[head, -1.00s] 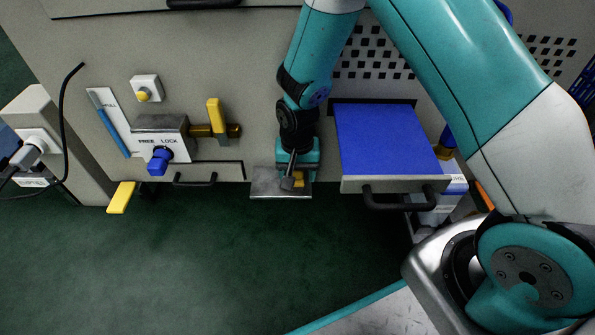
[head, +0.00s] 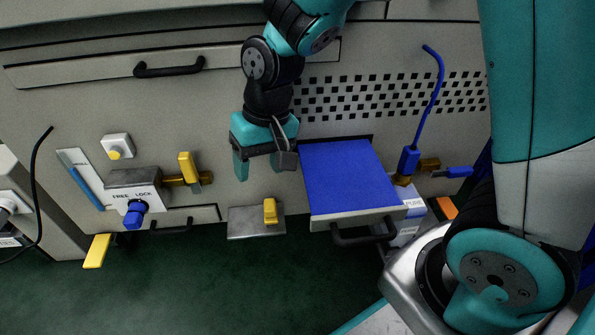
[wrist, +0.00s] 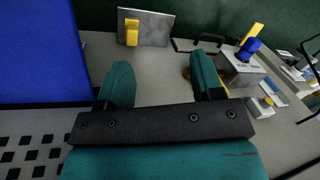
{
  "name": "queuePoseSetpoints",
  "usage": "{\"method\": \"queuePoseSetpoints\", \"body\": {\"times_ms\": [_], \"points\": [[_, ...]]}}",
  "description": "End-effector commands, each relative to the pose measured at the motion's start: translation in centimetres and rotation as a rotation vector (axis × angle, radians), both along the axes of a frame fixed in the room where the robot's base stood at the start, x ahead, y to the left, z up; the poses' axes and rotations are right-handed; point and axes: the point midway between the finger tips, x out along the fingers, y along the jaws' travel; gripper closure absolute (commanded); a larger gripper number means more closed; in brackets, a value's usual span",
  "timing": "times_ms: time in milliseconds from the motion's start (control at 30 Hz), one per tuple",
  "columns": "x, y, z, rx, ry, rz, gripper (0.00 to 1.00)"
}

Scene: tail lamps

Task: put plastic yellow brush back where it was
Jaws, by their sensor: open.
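A small yellow block-like piece (head: 270,211), which may be the plastic yellow brush, stands on a grey metal plate (head: 243,224) low on the panel. The piece (wrist: 131,33) and plate (wrist: 154,31) also show in the wrist view. I cannot make out bristles. My gripper (head: 264,172) is open and empty above the plate, apart from the yellow piece. In the wrist view its two teal fingers (wrist: 163,72) are spread with nothing between them.
A blue-topped open drawer (head: 348,178) juts out right of the plate. To the left are a FREE/LOCK box (head: 122,196) with a blue knob, a yellow lever (head: 188,168) and a yellow bar (head: 97,251). A blue hose tool (head: 410,160) stands at right. Green floor below is clear.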

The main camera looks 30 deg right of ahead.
Motion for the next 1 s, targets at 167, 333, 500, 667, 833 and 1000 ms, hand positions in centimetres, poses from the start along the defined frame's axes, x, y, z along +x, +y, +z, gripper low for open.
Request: {"method": "queuePoseSetpoints", "body": {"times_ms": [167, 333, 500, 667, 833, 1000], "points": [[-6.5, 0.8, 6.6, 0.088, -0.071, 0.258, 0.39], [-11.9, 1.0, 9.6, 0.135, -0.126, 0.462, 0.39], [-14.7, 0.9, 10.7, 0.154, -0.155, 0.567, 0.39], [-15.1, 0.9, 10.8, 0.157, -0.158, 0.585, 0.39], [-15.0, 0.9, 10.8, 0.157, -0.158, 0.583, 0.39], [-15.0, 0.9, 10.8, 0.156, -0.158, 0.582, 0.39]]}}
